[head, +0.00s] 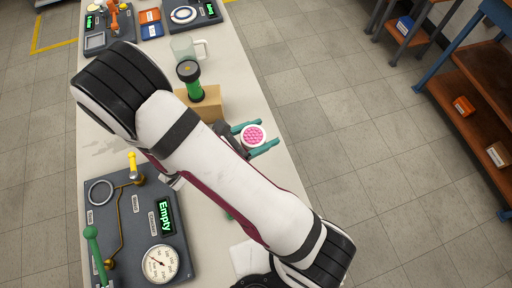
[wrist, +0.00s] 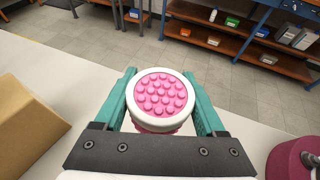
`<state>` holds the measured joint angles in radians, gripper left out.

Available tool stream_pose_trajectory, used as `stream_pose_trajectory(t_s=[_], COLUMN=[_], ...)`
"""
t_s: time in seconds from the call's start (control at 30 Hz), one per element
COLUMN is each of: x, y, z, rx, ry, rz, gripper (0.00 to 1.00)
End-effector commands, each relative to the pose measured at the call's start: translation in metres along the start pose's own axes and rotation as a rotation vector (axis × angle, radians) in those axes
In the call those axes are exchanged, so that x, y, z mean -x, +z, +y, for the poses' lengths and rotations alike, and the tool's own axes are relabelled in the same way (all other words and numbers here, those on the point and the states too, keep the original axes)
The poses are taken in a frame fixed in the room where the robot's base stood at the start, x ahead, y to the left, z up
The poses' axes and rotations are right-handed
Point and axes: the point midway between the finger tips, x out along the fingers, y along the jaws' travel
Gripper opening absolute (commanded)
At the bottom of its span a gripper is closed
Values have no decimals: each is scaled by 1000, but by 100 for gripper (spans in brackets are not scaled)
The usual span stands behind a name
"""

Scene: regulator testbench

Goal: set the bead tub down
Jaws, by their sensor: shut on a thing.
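The bead tub (head: 253,136) is a small round white tub full of pink beads. In the wrist view the tub (wrist: 160,95) sits upright between the two teal fingers of my gripper (wrist: 162,98), which is shut on it. In the head view my gripper (head: 255,138) is at the right edge of the bench. I cannot tell whether the tub touches the bench or is held above it; its underside is hidden.
A cardboard-brown block (head: 207,102) stands left of my gripper, with a green and black flashlight-like object (head: 190,80) and a clear mug (head: 187,47) near it. A grey regulator panel (head: 140,228) reading "Empty" lies at lower left. A maroon round object (wrist: 296,158) is at lower right in the wrist view.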

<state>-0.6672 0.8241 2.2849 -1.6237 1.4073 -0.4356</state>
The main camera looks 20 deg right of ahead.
Motion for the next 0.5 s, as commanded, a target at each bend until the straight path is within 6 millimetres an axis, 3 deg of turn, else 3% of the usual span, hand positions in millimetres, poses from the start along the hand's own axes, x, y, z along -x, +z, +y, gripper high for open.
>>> stream_pose_trajectory(t_s=[0.2, 0.5], x=[-16, -17], y=[-39, -43], z=[0, 1], rx=[2, 0], ry=[1, 3], rz=[-1, 0], gripper=[12, 12])
